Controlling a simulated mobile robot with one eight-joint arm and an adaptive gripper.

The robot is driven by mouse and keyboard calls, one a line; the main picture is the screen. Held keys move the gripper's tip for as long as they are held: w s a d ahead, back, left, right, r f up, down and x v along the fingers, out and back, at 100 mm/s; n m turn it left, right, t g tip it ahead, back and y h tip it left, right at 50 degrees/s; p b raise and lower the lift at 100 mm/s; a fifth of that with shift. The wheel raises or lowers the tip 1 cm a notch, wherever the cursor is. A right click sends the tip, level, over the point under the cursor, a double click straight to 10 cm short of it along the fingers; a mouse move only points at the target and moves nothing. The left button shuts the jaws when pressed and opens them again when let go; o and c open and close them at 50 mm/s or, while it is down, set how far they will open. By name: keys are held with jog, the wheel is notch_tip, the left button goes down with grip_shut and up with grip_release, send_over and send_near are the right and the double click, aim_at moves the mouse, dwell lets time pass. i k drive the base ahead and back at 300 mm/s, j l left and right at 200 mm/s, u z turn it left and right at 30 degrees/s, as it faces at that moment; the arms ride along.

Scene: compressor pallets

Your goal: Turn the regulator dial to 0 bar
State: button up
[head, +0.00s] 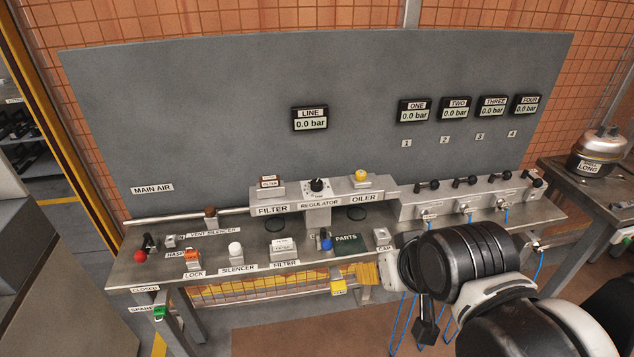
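The regulator dial (317,186) is a small black knob with a light mark. It stands on the grey filter-regulator-oiler unit, above the REGULATOR label (320,204). Its scale is too small to read. The LINE display (310,119) on the panel reads 0.0 bar. My arm comes in from the lower right, and its wrist is in front of the bench's right part. A dark part that appears to be my gripper (427,328) hangs below the wrist, right of and well apart from the dial. Its fingers are not clear, so I cannot tell its opening.
A FILTER block (271,187) and a yellow-topped oiler (361,178) flank the dial. Several black-handled valves (465,181) stand to the right. Loose parts, including a white silencer (235,251), lie along the bench front. Blue hoses hang near my wrist. Displays ONE to FOUR read 0.0 bar.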

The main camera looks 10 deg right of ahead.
aim_at(316, 184)
jog(key=i+u, duration=0.25)
jog(key=i, duration=0.2)
jog(key=i+u, duration=0.3)
jog(key=i, duration=0.2)
